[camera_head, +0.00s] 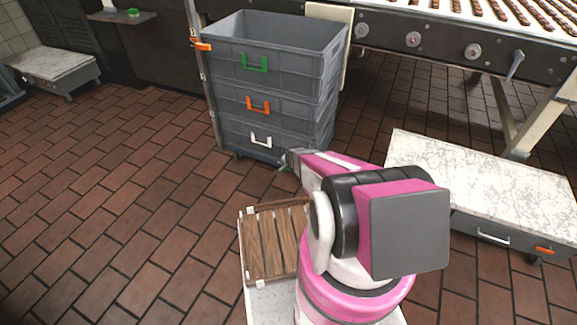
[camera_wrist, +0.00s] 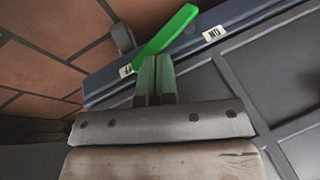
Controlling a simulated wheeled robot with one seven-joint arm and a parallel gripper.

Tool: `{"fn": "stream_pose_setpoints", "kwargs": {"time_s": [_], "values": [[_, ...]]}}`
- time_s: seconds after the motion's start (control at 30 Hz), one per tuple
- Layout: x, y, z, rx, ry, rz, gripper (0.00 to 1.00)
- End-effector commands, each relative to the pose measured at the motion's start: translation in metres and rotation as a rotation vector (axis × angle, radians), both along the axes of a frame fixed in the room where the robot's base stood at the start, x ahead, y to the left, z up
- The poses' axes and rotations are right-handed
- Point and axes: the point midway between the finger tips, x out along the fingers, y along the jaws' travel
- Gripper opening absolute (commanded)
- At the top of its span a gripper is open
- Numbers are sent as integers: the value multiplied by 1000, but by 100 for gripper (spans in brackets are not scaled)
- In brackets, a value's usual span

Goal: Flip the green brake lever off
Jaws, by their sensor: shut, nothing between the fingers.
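The green brake lever (camera_wrist: 168,32) shows in the wrist view, fixed at a dark blue-grey edge beside a grey ribbed surface. It slants up to the right, and its lower end is close to my fingertips. A white "ON" label (camera_wrist: 212,34) is to the right of the lever. Another small label (camera_wrist: 126,71) is to its left, partly hidden. My gripper (camera_wrist: 156,62) is shut and empty, its tips right at the lever's lower part; I cannot tell if they touch. In the head view my gripper (camera_head: 289,158) is low by the bottom of the grey crate stack (camera_head: 322,128).
The stack has green, orange and white handles and stands on a low wheeled base. A conveyor (camera_head: 440,42) with chocolate bars is behind right. A marble-topped cart (camera_head: 480,180) is at right, and a wooden slatted crate (camera_head: 268,245) is in front. Tiled floor at left is clear.

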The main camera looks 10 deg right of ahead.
Motion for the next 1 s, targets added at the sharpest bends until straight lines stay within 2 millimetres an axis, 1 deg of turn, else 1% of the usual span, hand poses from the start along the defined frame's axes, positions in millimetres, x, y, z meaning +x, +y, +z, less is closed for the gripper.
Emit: {"fn": "stream_pose_setpoints", "kwargs": {"time_s": [0.13,0.37,0.8,1.0], "values": [[-3,-3,-3,37,-25,-2,0],[-5,-6,-8,33,-22,-1,0],[-11,-15,-25,32,-21,0,0],[-12,-17,-29,32,-22,1,0]]}}
